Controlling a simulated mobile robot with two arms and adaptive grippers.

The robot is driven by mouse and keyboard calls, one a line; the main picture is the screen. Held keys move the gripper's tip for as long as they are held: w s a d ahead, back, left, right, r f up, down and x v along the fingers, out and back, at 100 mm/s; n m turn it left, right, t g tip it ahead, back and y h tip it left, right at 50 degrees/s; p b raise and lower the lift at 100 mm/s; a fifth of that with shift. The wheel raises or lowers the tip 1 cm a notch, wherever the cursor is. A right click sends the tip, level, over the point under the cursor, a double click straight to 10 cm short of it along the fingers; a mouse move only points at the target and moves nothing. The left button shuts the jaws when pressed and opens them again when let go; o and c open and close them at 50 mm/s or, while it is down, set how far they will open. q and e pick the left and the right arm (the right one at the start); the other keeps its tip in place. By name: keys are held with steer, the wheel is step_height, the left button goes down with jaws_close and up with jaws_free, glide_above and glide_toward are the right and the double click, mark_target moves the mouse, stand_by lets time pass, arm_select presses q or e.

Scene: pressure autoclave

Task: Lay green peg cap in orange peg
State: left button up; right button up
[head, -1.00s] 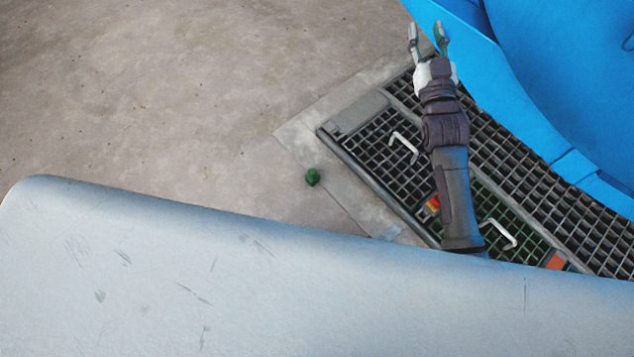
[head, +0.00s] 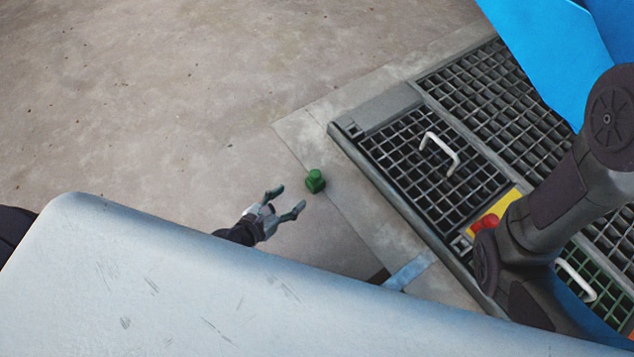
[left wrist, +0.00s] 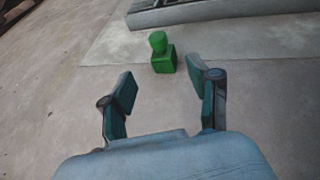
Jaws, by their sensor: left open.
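The green peg cap (head: 315,181) stands on the concrete floor beside the grating platform. It is a block with a smaller rounded knob on top. My left gripper (head: 287,201) is open and empty, just left of the cap and apart from it. In the left wrist view the cap (left wrist: 162,54) stands upright beyond and roughly between the spread fingers (left wrist: 165,82). A red-orange piece (head: 485,223) lies at a yellow patch on the grating, partly behind my right arm; I cannot tell whether it is the orange peg. My right gripper is out of view.
A dark metal grating (head: 405,165) with white handles (head: 440,150) fills the right side. A blue body (head: 550,45) stands at the top right. A pale scratched surface (head: 200,290) blocks the lower view. Open concrete floor (head: 180,90) lies at left.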

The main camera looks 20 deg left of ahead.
mark_target(312, 179)
arm_select(q)
steer(key=b+x, duration=0.1)
steer(key=x, duration=0.5)
steer(key=shift+w+d+f, duration=0.1)
steer(key=shift+w+f, duration=0.1)
steer(key=shift+w, duration=0.15)
steer(key=shift+r+b+x, duration=0.15)
steer(key=shift+b+x, duration=0.3)
steer(key=shift+x, duration=0.9)
steer(key=shift+r+b+x, duration=0.15)
steer(key=shift+b+x, duration=0.25)
steer(key=shift+x, duration=0.9)
steer(key=shift+d, duration=0.1)
jaws_close()
